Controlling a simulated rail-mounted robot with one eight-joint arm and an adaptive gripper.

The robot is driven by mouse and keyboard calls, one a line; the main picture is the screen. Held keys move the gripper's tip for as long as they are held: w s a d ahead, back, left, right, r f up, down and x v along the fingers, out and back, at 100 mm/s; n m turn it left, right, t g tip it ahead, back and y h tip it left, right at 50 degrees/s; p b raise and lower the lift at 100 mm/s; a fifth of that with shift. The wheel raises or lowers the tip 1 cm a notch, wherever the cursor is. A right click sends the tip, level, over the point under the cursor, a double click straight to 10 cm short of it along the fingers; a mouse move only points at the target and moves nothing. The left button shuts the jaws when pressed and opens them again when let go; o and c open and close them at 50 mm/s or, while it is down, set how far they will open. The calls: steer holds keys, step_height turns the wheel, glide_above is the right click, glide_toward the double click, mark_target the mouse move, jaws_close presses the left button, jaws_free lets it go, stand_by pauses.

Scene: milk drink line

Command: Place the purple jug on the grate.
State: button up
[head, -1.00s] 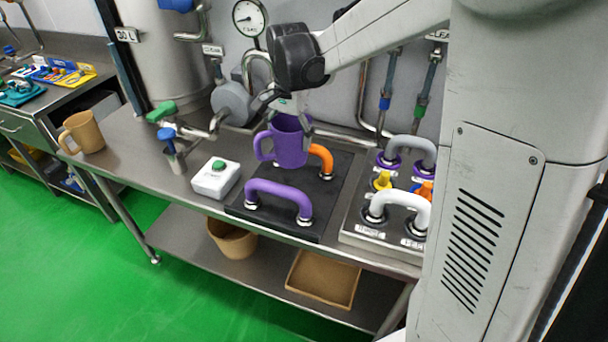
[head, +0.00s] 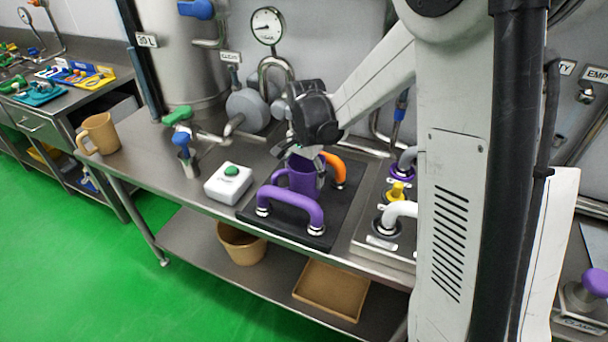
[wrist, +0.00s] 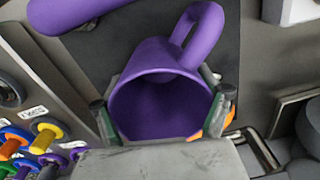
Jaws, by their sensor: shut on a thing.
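The purple jug (head: 303,181) is upright over the black mat (head: 333,221), between the purple and orange bent pipes. Its handle points left in the head view. My gripper (head: 307,153) is at its rim from above. In the wrist view my gripper's (wrist: 165,113) two pads press the jug (wrist: 160,100) from both sides, and I look into its open, empty-looking mouth. I cannot tell whether the jug's base touches the mat. A dark-framed flat metal piece (wrist: 291,108) at the right of the wrist view may be the grate. In the head view it is mostly hidden.
The purple bent pipe (head: 290,203) stands close in front of the jug, the orange one (head: 336,167) behind right. A white box with a green button (head: 228,184) is left. A pipe panel (head: 383,243) is right. A tan jug (head: 98,134) stands far left.

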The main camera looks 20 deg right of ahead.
steer(key=o, duration=1.4)
steer(key=shift+f, duration=0.1)
steer(key=shift+c, duration=0.2)
step_height(320, 180, up, 12)
steer(key=s+r+n+t, duration=0.2)
steer(key=s+n+t, duration=0.1)
steer(key=s, duration=0.8)
steer(key=s+r+n+t, duration=0.3)
steer(key=s+n, duration=0.3)
steer(key=s, duration=0.6)
steer(key=shift+a+r+n, duration=0.15)
steer(key=shift+a+n, duration=0.15)
steer(key=shift+a, duration=0.05)
steer(key=shift+s+f+t, duration=0.25)
steer(key=shift+s+t, duration=0.15)
steer(key=shift+s, duration=0.1)
steer(key=shift+c, duration=0.6)
steer(key=shift+n, duration=0.3)
steer(key=c, duration=1.4)
